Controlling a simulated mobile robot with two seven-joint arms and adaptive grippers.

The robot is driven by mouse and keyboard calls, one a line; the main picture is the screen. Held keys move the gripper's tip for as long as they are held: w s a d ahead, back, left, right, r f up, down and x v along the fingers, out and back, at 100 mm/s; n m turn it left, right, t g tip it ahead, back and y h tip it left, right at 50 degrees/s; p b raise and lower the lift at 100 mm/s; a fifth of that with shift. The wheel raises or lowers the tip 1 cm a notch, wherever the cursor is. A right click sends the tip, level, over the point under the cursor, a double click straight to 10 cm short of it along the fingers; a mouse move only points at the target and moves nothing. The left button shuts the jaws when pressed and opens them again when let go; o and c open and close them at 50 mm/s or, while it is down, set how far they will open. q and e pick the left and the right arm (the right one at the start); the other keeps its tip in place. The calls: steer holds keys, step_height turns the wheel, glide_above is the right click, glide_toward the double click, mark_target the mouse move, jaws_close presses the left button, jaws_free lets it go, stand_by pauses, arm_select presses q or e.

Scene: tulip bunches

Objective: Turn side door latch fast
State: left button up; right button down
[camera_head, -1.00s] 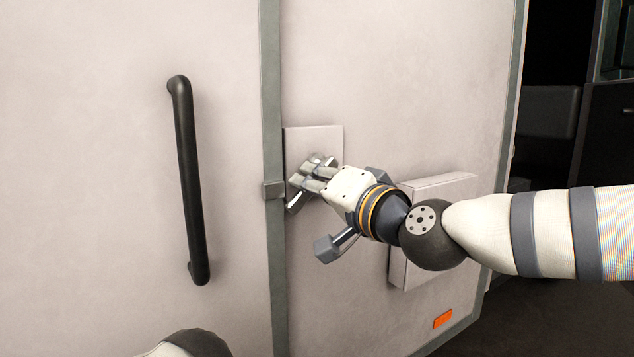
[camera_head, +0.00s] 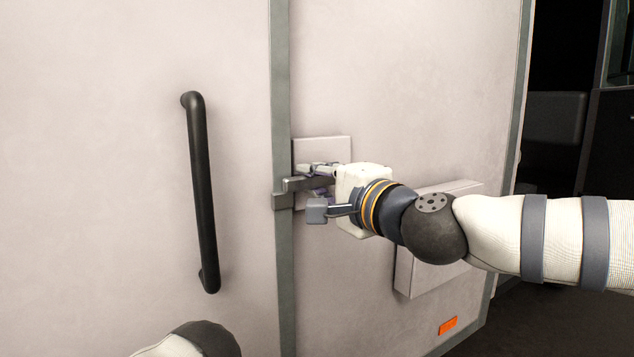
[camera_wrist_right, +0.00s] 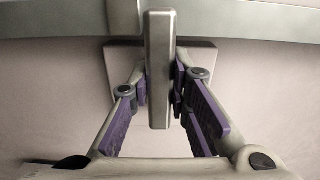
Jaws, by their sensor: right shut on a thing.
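The metal door latch (camera_head: 303,184) is a flat grey bar on a pale square plate (camera_head: 322,148). It lies about level, and its left end reaches over the grey door strip, just above a small metal block (camera_head: 283,201). My right gripper (camera_head: 324,181) is shut on the latch, which partly hides behind the fingers. In the right wrist view the latch (camera_wrist_right: 160,70) runs between the two purple-padded fingers (camera_wrist_right: 161,88), its far end over the block. My left gripper is out of view.
A black vertical handle (camera_head: 204,195) is on the panel left of the grey strip (camera_head: 283,290). A pale raised box (camera_head: 437,190) sits behind my right forearm. An orange marker (camera_head: 447,326) is low on the door. Dark open space lies at the right.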

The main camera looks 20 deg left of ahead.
stand_by(0.6)
steer(key=c, duration=1.5)
jaws_free()
steer(key=shift+d, duration=0.1)
steer(key=v, duration=1.2)
